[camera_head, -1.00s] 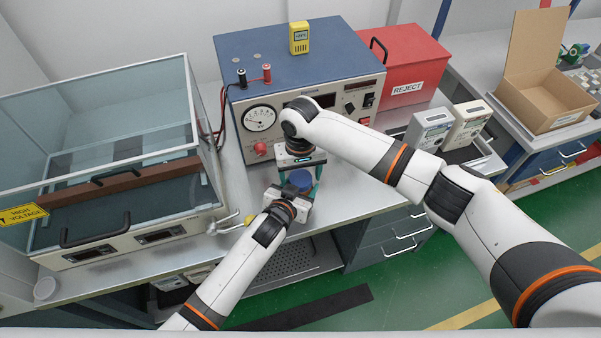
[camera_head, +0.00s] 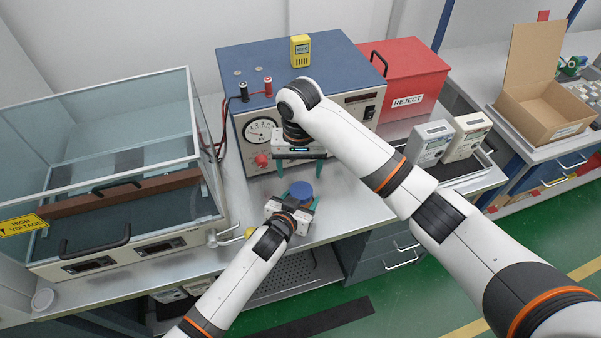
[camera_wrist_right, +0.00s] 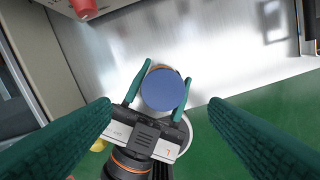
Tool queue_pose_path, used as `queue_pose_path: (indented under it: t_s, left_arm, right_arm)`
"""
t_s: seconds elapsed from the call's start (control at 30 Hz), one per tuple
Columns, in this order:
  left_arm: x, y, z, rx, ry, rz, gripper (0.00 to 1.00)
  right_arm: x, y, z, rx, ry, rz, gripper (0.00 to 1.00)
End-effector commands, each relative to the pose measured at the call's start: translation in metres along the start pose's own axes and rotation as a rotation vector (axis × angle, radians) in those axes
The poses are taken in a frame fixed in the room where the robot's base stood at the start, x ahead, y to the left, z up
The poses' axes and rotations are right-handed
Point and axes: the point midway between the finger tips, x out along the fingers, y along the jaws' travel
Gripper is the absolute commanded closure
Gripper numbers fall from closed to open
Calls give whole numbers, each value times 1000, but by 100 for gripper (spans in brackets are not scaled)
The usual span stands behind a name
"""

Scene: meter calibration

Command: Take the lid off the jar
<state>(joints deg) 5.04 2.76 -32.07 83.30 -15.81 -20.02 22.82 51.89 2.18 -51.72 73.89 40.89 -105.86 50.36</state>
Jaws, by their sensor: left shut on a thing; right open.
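The jar's round blue lid (camera_head: 301,190) faces up between the fingers of my left gripper (camera_head: 302,198), near the bench's front edge. The lid also shows from above in the right wrist view (camera_wrist_right: 162,91). It hides nearly all of the jar's body; only a thin orange-brown edge shows beside it. My left gripper is shut on the jar from its front side. My right gripper (camera_head: 299,172) points down, open and empty, behind and above the lid. Its two green fingers stand wide apart in the wrist view (camera_wrist_right: 162,125), not touching the lid.
A blue-topped meter console (camera_head: 300,75) with a dial and red knob stands close behind my right gripper. A glass-walled high-voltage enclosure (camera_head: 110,165) is to the left. A red REJECT box (camera_head: 415,85) and two pale meters (camera_head: 432,140) are to the right.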

Motion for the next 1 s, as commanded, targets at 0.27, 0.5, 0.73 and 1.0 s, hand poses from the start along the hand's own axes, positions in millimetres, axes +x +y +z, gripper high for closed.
queue_pose_path:
  t_s: [0.27,0.5,0.73,1.0]
  left_arm:
    - [0,0,-1,0,3,0,100]
    - [0,0,-1,-1,3,0,100]
    - [0,0,-1,0,3,0,100]
    - [0,0,-1,0,3,0,100]
  right_arm:
    - [10,-4,-1,87,11,-4,31]
    - [48,-5,-1,85,10,-5,31]
    - [70,-4,-1,84,9,-3,31]
    - [74,-4,-1,84,8,-2,31]
